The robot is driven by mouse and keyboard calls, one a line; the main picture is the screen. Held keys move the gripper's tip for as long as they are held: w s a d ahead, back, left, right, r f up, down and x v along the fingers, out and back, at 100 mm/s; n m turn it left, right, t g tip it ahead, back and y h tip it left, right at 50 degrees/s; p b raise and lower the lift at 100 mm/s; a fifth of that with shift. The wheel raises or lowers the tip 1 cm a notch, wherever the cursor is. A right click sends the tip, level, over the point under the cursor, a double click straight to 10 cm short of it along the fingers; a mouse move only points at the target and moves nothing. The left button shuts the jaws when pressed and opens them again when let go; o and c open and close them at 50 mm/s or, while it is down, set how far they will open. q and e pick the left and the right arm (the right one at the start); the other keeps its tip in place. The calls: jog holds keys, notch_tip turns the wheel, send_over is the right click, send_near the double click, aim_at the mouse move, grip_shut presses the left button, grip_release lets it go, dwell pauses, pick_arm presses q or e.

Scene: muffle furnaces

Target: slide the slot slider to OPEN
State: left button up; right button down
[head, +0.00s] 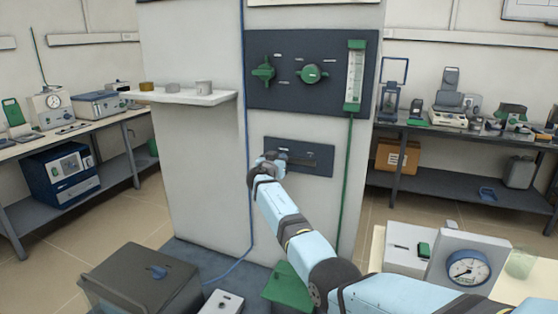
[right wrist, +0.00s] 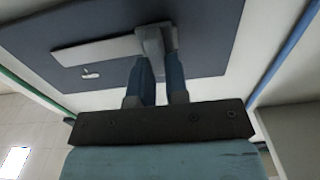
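The slot slider is a small grey block (right wrist: 155,42) at one end of a long pale slot strip (right wrist: 95,50) on a dark plate. In the head view this slot plate (head: 318,158) is low on the pale column, and my gripper covers its left end, where the slider is. The slot runs free to the right there. My right gripper (head: 272,160) is at that left end. In the right wrist view its two blue fingers (right wrist: 157,62) are slightly apart, tips at the slider. I cannot tell whether they grip it. My left gripper is not in view.
Above the slot is a dark panel with two green knobs (head: 311,74) and a flow tube (head: 354,75). A small white shelf (head: 180,96) juts out at left. A dark box (head: 143,281) and a gauge (head: 468,268) stand in front. A blue cable (head: 243,120) runs down the column.

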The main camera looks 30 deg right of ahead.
jog(key=s+d, duration=0.4)
jog(key=s, duration=0.1)
jog(key=s+d, duration=0.2)
jog(key=s, duration=0.1)
jog(key=shift+d+f, duration=0.1)
jog(key=shift+d, duration=0.15)
jog(key=c, duration=1.4)
grip_release()
jog(key=shift+o, duration=1.4)
jog(key=shift+s+d, duration=0.1)
jog(key=shift+s, duration=0.05)
